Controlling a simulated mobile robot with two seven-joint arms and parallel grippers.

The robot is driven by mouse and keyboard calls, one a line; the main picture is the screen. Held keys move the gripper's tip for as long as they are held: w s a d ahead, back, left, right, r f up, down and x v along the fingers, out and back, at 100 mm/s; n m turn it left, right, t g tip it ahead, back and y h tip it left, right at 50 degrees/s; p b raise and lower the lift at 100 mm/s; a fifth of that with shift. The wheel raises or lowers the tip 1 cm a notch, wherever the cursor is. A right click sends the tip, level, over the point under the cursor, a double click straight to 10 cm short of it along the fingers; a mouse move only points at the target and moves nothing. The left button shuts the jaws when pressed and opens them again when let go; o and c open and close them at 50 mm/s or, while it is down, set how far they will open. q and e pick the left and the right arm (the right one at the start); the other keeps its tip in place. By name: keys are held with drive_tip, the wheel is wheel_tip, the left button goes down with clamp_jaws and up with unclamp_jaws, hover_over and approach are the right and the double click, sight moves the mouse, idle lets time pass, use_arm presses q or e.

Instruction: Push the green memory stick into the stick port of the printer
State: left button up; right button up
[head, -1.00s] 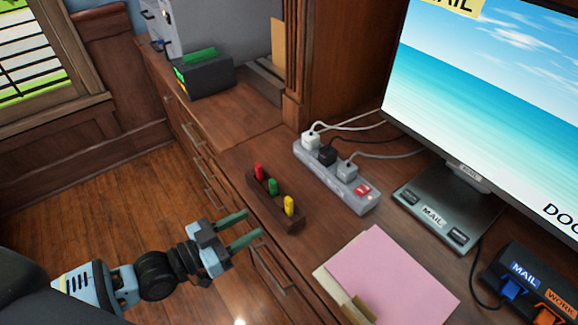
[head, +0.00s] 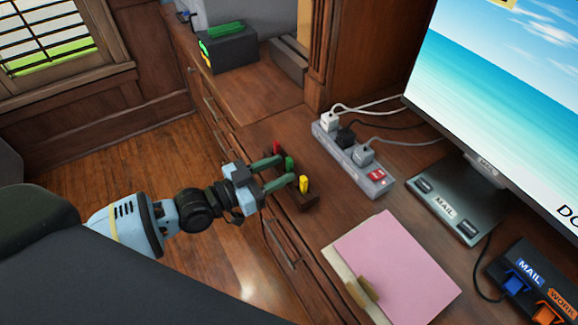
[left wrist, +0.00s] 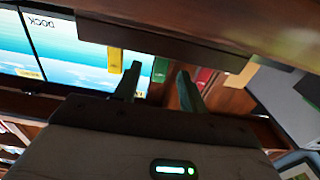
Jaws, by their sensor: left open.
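The green memory stick (head: 289,163) stands upright in a dark wooden holder (head: 306,201) between a red stick (head: 276,147) and a yellow stick (head: 303,184). My left gripper (head: 286,169) is open, with its fingertips close to the green stick. In the left wrist view the green stick (left wrist: 160,69) appears between the two spread fingers (left wrist: 157,84); I cannot tell whether they touch it. A grey boxy machine (head: 262,14) at the back is cut off by the top edge. It may be the printer; no stick port can be made out. My right gripper is out of view.
A black box with a green top (head: 228,48) stands on the back of the desk. A power strip (head: 352,160) with plugs lies right of the holder. A pink folder (head: 398,262) lies in front, and a monitor (head: 500,90) stands at the right.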

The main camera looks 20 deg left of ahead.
sight(287, 165)
use_arm(q)
drive_tip(key=x, duration=0.3)
drive_tip(key=shift+w+d+r, duration=0.15)
drive_tip(key=shift+w, duration=0.05)
clamp_jaws()
